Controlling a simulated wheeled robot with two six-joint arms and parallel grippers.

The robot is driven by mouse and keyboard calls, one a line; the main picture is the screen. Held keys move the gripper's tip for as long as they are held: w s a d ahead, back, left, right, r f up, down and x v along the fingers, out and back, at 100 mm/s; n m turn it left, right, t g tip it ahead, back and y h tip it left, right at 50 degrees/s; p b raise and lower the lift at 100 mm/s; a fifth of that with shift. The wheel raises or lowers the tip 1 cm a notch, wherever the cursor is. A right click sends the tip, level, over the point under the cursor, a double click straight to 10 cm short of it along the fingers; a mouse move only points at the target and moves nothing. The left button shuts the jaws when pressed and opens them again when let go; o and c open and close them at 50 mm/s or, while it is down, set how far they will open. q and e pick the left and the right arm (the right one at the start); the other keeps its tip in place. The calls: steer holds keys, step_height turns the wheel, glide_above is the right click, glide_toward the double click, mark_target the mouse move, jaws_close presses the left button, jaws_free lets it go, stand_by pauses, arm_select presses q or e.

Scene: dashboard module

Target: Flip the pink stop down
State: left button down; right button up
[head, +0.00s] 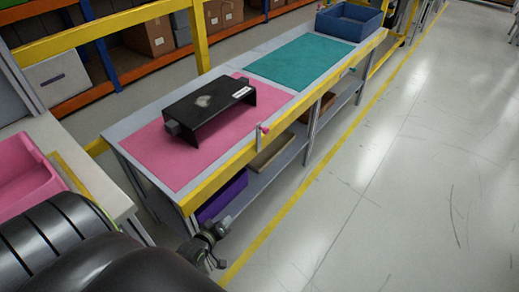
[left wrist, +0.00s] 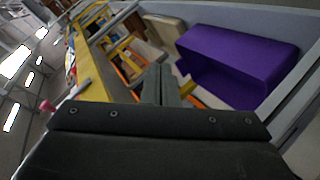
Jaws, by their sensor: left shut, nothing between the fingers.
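The pink stop (head: 266,128) is a small pink knob on the yellow front rail of the bench, beside the pink mat (head: 150,150). A short pale upright piece shows by it. A pink knob (left wrist: 46,106) also shows at the left of the left wrist view, partly behind the gripper body. My left gripper (head: 217,232) is shut and empty, low in front of the bench's near end, apart from the stop and nearer to me. Its closed fingers (left wrist: 160,85) show in the left wrist view. My right gripper is not in view.
A black bracket-like module (head: 205,108) stands on the pink mat. A teal mat (head: 300,60) and blue bin (head: 348,20) lie farther along. A purple bin (head: 222,197) sits on the lower shelf near my gripper. The floor right of the bench is clear.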

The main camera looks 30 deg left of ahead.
arm_select(q)
steer(key=w+r+n+t+b, duration=0.1)
steer(key=w+r+n+t, duration=0.2)
steer(key=r, duration=0.7)
steer(key=w+d+r+n+t+b, duration=0.1)
steer(key=w+r+n+t, duration=0.3)
steer(key=r, duration=0.5)
steer(key=shift+w+r+h+b, duration=0.2)
steer(key=shift+r+h+b, duration=0.15)
steer(key=shift+b, duration=0.4)
step_height(320, 180, up, 2)
glide_above(260, 140)
steer(key=s+d, duration=0.3)
steer(key=s, duration=0.2)
steer(key=shift+w+p, duration=0.15)
steer(key=shift+p, duration=0.25)
